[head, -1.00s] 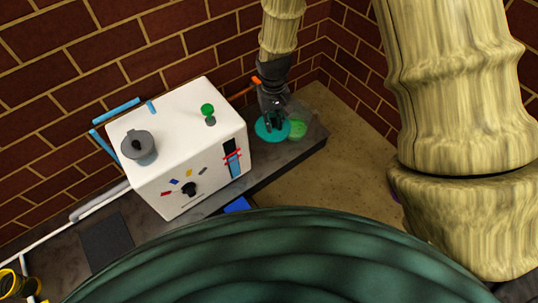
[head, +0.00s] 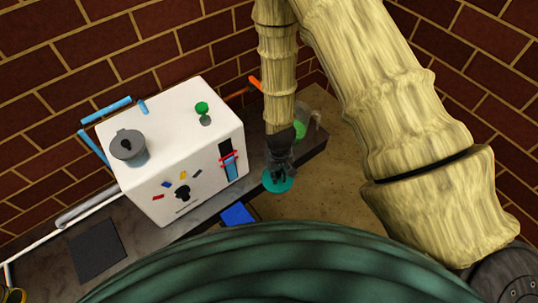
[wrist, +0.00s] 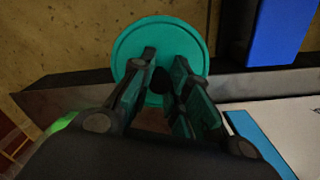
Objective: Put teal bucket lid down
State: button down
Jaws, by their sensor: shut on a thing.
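The teal bucket lid (head: 286,185) is a flat round disc held under my gripper (head: 278,172) in the head view. The lid also shows in the wrist view (wrist: 190,33), where the fingers of my gripper (wrist: 160,75) are shut on a dark knob at its middle. The lid is near the front edge of the dark counter (head: 305,160), to the right of the white machine. In the wrist view the lid overlaps the counter edge and the tan floor. Its height above the counter is hard to tell.
A white box-shaped machine (head: 170,185) with a grey lidded pot (head: 128,145) and a green knob (head: 202,107) stands to the left. A bright green round thing (head: 300,129) is behind my arm beside a clear container. A blue block (head: 238,214) lies by the counter's front. A dark square mat (head: 97,250) is at left.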

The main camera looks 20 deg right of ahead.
jog(key=w+b, duration=0.1)
jog(key=w, duration=0.2)
jog(key=w+f+b, duration=0.1)
jog(key=w+b, duration=0.1)
jog(key=w, duration=0.2)
jog(key=w+b, duration=0.1)
jog(key=w, duration=0.3)
jog(key=shift+w+d+f+b, duration=0.2)
jog(key=shift+d+b, duration=0.1)
jog(key=shift+b, duration=0.1)
jog(key=shift+w, duration=0.4)
jog(key=shift+w+b, duration=0.5)
jog(key=shift+s+f+b, duration=0.15)
jog(key=shift+f+b, duration=1.1)
jog(key=shift+f, duration=0.4)
jog(key=shift+f, duration=0.1)
jog(key=c, duration=1.4)
grip_release()
jog(key=shift+o, duration=0.2)
